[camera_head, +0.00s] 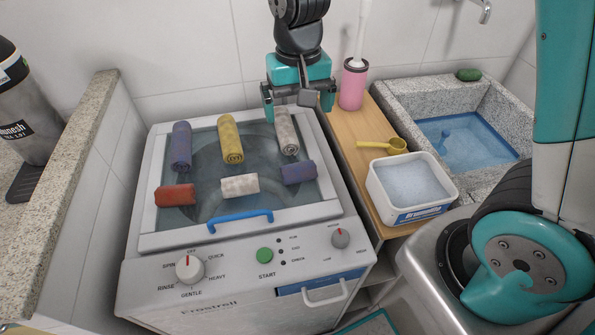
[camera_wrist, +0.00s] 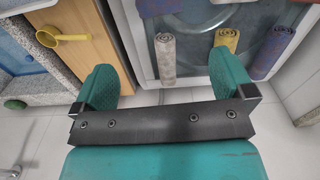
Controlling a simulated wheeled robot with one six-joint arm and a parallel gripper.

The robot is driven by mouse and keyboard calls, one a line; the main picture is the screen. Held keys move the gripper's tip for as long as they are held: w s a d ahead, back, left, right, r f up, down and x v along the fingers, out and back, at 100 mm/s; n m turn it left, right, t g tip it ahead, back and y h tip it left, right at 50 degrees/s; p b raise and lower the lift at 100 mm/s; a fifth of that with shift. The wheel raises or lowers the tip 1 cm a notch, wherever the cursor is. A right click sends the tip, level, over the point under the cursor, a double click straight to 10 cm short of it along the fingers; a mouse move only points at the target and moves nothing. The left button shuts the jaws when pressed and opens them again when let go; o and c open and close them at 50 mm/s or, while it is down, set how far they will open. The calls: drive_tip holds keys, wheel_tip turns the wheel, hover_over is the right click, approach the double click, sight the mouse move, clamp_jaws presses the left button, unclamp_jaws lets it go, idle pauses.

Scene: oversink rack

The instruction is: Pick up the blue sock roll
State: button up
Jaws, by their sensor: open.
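Two blue-purple sock rolls lie on the washer's glass lid. One long roll (camera_head: 181,146) is at the back left; a shorter one (camera_head: 298,173) is at the front right. The long one also shows at the right of the wrist view (camera_wrist: 272,52). My gripper (camera_head: 298,104) is open and empty, above the lid's back right edge by the grey sock roll (camera_head: 287,131). In the wrist view the grey roll (camera_wrist: 167,60) appears between my open fingers (camera_wrist: 165,72). The gripper is well to the right of the long blue roll.
A yellow roll (camera_head: 231,140), a red roll (camera_head: 176,195) and a white roll (camera_head: 240,185) share the lid. A powder tub (camera_head: 408,210), yellow scoop (camera_head: 380,145) and pink holder (camera_head: 353,85) stand right on the wooden shelf. A stone sink (camera_head: 450,98) lies beyond; a granite-topped wall (camera_head: 75,150) stands left.

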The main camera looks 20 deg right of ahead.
sight(298, 164)
wheel_tip(298, 164, down, 17)
drive_tip(key=shift+f+p, duration=0.1)
drive_tip(key=shift+p, duration=1.05)
drive_tip(key=c, duration=0.8)
